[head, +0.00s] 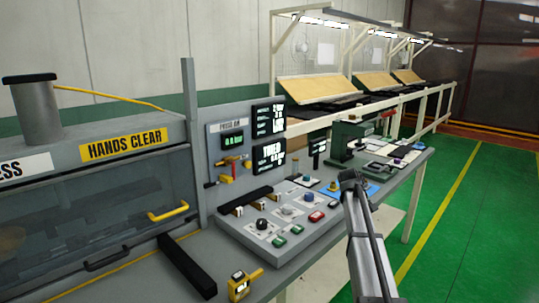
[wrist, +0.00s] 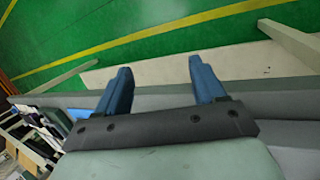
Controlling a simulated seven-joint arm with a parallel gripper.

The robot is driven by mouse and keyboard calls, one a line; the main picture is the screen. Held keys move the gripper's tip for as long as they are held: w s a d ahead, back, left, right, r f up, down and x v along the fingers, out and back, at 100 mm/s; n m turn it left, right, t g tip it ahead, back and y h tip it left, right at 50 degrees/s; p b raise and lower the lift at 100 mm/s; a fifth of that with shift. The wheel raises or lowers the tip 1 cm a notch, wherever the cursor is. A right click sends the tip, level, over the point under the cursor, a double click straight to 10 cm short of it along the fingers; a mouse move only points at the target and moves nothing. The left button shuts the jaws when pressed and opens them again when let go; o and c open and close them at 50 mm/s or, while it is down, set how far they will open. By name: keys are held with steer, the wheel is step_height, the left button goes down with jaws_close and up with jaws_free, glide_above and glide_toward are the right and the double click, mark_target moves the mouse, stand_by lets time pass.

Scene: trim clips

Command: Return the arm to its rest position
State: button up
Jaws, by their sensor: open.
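My gripper (wrist: 157,82) shows in the wrist view with its two blue fingers spread apart and nothing between them. Past the fingertips are the pale front of the bench and the green floor. In the head view my arm rises from the lower right, beside the front edge of the grey bench. The fingers cannot be made out clearly in the head view.
The control panel (head: 262,248) with knobs and buttons sits left of my arm. A green press-like device (head: 347,140) stands farther back, beside a blue mat (head: 362,188). A yellow device (head: 243,284) is at the front. Green floor (head: 480,220) lies open to the right.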

steer(key=s+a+f+m+g+y, duration=0.1)
steer(key=s+a+f, duration=0.2)
steer(key=s+f, duration=0.7)
steer(key=s+a+f+m+g, duration=0.1)
steer(key=s+a+f, duration=0.35)
steer(key=f, duration=1.05)
steer(key=s+a+f+m+g+y, duration=0.1)
steer(key=s+f+g, duration=0.1)
steer(key=s+f, duration=0.9)
steer(key=s+a+f+m+g, duration=0.1)
steer(key=s+a+f, duration=0.2)
steer(key=s, duration=0.9)
steer(key=s+a+f+m+g+y, duration=0.1)
steer(key=s+a+f+m, duration=0.1)
steer(key=s+f, duration=0.5)
steer(key=s+a+f+m+g+y, duration=0.1)
steer(key=s+f, duration=0.4)
steer(key=s, duration=1.2)
steer(key=a+g, duration=0.1)
steer(key=a, duration=0.1)
steer(key=shift+a+f, duration=0.3)
steer(key=shift+c, duration=0.3)
